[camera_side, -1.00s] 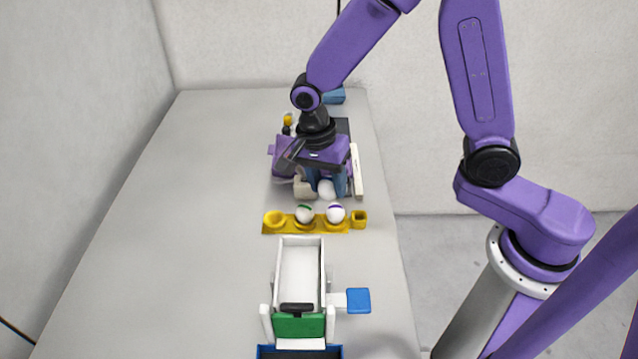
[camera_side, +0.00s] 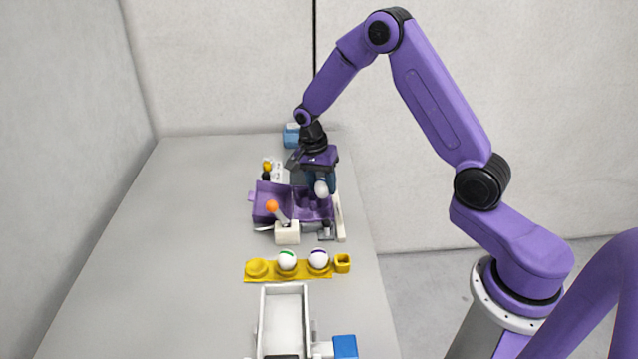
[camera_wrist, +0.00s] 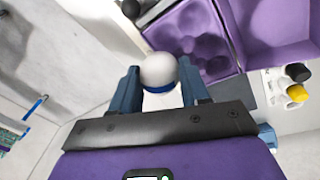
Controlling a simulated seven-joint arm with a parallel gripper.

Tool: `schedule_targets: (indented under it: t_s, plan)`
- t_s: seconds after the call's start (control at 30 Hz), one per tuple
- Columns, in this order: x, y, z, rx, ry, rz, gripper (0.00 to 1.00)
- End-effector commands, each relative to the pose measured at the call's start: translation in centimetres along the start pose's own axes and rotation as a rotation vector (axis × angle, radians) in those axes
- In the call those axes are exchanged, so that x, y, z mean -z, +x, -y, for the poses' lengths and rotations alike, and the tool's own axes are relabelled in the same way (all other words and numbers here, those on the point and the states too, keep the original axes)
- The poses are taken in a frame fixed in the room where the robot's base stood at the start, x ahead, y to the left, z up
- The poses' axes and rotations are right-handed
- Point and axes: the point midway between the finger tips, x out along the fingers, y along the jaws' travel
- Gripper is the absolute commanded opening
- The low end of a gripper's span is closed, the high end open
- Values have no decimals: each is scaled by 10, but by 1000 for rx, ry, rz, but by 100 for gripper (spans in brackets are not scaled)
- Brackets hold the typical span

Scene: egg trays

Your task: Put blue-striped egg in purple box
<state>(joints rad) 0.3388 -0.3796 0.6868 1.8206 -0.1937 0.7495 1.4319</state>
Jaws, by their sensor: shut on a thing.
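The blue-striped egg (camera_wrist: 158,70) is white with a blue band. My gripper (camera_wrist: 160,90) is shut on it, with a blue finger on either side. In the side view my gripper (camera_side: 319,180) holds the egg (camera_side: 321,189) up in the air, in front of the purple box (camera_side: 268,197) as seen there. The box is open, with its lid standing at the left and a tray with round hollows. In the wrist view the purple box (camera_wrist: 222,66) lies beyond the egg, up and to the right. My gripper hides part of the box in the side view.
A yellow holder (camera_side: 303,272) carries a green-striped egg (camera_side: 287,260) and a purple-striped egg (camera_side: 318,259). A joystick with an orange knob (camera_side: 272,206) on a white base (camera_side: 287,233) stands before the box. A white open container (camera_side: 284,310) is nearer. The table's left is clear.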

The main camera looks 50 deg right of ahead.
Motion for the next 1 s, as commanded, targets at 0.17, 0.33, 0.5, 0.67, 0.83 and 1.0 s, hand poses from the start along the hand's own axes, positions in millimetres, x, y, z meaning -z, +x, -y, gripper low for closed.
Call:
schedule_targets:
  t_s: [0.17, 0.33, 0.5, 0.67, 0.83, 1.0]
  plan:
    - [-2, 18, 2, -3, 1, 1, 35]
    - [-4, 35, 4, -3, 0, 1, 35]
    - [-6, 51, 6, -2, 0, 0, 35]
    - [-7, 61, 8, -1, 1, 0, 35]
    - [-7, 66, 9, 0, 1, 0, 35]
    - [-7, 67, 9, 1, 1, 0, 35]
